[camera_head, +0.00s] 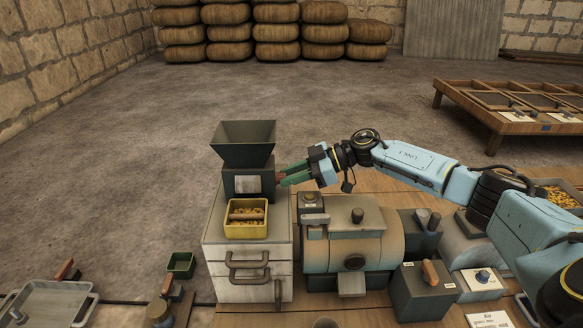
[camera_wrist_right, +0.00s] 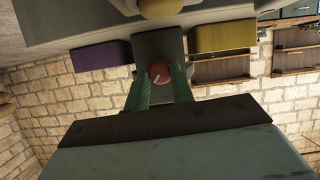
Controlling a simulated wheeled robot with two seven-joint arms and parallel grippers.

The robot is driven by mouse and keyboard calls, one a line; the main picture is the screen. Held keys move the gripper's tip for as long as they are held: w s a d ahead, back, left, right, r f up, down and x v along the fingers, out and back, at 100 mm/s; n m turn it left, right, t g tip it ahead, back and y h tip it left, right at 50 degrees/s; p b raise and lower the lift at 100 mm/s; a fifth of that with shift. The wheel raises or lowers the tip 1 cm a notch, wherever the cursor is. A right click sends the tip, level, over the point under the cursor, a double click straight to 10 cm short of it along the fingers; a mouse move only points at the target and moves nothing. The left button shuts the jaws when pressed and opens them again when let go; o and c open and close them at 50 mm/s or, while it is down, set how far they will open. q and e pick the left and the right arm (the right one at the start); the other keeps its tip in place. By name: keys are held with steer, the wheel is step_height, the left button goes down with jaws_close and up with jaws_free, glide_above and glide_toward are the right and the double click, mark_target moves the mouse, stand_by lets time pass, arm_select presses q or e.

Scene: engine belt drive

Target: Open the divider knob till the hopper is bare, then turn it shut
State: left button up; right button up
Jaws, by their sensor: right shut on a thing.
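The dark green hopper (camera_head: 243,155) stands on the divider's dark body (camera_head: 232,186) on a white cabinet. The part of its inside that shows is dark with no grain visible; its bottom is hidden. A yellow tray (camera_head: 246,232) with a brown bar across it holds orange grains in front of the divider. My right gripper (camera_head: 283,176) reaches in from the right at the divider's side. In the right wrist view its green fingers (camera_wrist_right: 159,82) are shut on the red knob (camera_wrist_right: 159,72), which has a white mark. My left gripper is out of view.
The white cabinet (camera_head: 250,284) has drawer handles. A rounded machine (camera_head: 350,245) stands close right, below my arm. A purple bin (camera_wrist_right: 101,54) and a yellow bin (camera_wrist_right: 223,36) flank the divider in the wrist view. A small green box (camera_head: 181,265) and a metal tray (camera_head: 50,303) are left.

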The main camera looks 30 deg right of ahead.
steer(key=shift+s+a+f+n+t+h+p, duration=0.15)
steer(key=shift+n+t+h+p, duration=0.2)
steer(key=shift+n+t+p, duration=0.8)
steer(key=shift+s+a+r+n+t+h+p, duration=0.1)
steer(key=shift+n+t+h+p, duration=0.45)
steer(key=shift+n, duration=1.1)
steer(key=shift+f, duration=0.1)
steer(key=o, duration=1)
steer(key=shift+d, duration=0.1)
steer(key=b+v, duration=0.1)
steer(key=v, duration=1.2)
steer(key=shift+s+f, duration=0.2)
